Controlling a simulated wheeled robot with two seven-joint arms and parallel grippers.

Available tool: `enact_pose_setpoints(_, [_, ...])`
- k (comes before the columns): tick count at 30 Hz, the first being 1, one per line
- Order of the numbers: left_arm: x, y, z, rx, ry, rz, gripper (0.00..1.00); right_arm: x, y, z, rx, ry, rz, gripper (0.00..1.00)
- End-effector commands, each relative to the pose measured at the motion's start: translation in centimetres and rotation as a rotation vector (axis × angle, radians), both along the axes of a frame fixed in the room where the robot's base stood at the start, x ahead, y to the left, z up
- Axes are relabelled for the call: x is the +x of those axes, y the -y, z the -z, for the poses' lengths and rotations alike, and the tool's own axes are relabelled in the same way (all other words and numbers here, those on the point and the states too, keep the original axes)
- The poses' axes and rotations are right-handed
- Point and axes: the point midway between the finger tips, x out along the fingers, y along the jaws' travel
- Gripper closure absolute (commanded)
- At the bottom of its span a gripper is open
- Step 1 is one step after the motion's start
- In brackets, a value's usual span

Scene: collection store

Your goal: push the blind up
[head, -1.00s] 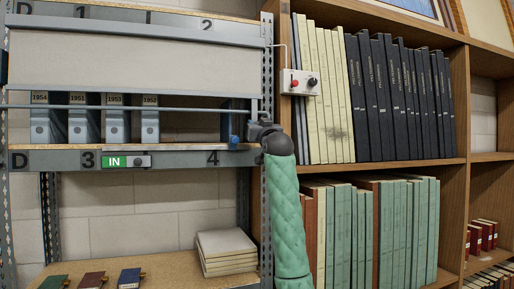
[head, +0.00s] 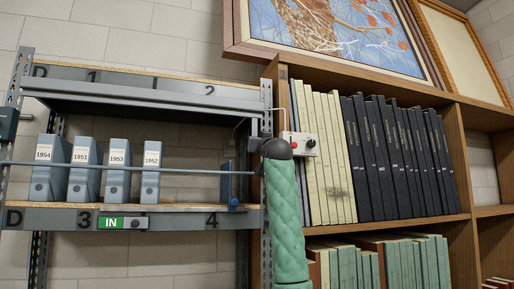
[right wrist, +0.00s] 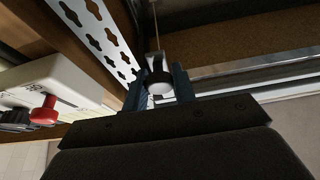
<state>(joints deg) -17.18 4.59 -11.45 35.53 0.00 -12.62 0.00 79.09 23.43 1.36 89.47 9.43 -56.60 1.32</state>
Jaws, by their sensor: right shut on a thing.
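The blind (head: 150,96) is a grey bar-edged unit across the top of the shelf bay. Its pale sheet is not spread over the bay, and the bay below is open to view. My right gripper (head: 262,140) is at the bay's right post, at the top of the green-sleeved arm. Its fingers are mostly hidden in the head view. In the right wrist view, my right gripper (right wrist: 160,92) is shut on a small white-and-black knob (right wrist: 160,88) with a thin pale line running up from it. My left gripper is not in view.
A control box (head: 300,144) with a red knob is just right of the gripper, on the wooden bookcase (head: 262,90). Grey-blue file boxes (head: 84,170) stand behind a thin rail (head: 200,170). A green IN sign (head: 112,223) is on the lower shelf edge.

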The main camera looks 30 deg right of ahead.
Motion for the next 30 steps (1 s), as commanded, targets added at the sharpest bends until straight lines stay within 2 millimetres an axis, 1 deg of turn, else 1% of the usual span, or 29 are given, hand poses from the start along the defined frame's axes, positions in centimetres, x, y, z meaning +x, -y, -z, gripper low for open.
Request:
enact_pose_setpoints(8, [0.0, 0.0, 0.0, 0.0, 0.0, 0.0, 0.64, 0.0, 0.0, -0.1, 0.0, 0.001, 0.001, 1.0])
enact_pose_setpoints(9, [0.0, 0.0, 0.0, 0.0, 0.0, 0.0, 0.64, 0.0, 0.0, -0.1, 0.0, 0.001, 0.0, 0.71])
enact_pose_setpoints(12, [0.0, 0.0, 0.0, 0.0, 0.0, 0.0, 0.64, 0.0, 0.0, -0.1, 0.0, 0.001, 0.0, 0.54])
enact_pose_setpoints(20, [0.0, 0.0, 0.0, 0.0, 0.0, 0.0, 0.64, 0.0, 0.0, 0.0, 0.0, 0.0, 0.0, 0.54])
enact_pose_setpoints(23, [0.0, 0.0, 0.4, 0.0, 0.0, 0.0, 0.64, -0.3, -0.1, 0.2, 0.0, 0.001, 0.0, 0.54])
enact_pose_setpoints(26, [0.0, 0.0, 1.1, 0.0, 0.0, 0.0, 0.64, -0.9, -0.2, 0.7, 0.0, 0.001, 0.0, 0.54])
enact_pose_setpoints(30, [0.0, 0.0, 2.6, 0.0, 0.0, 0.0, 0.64, -2.6, -0.6, 1.6, 0.0, 0.002, 0.0, 0.54])
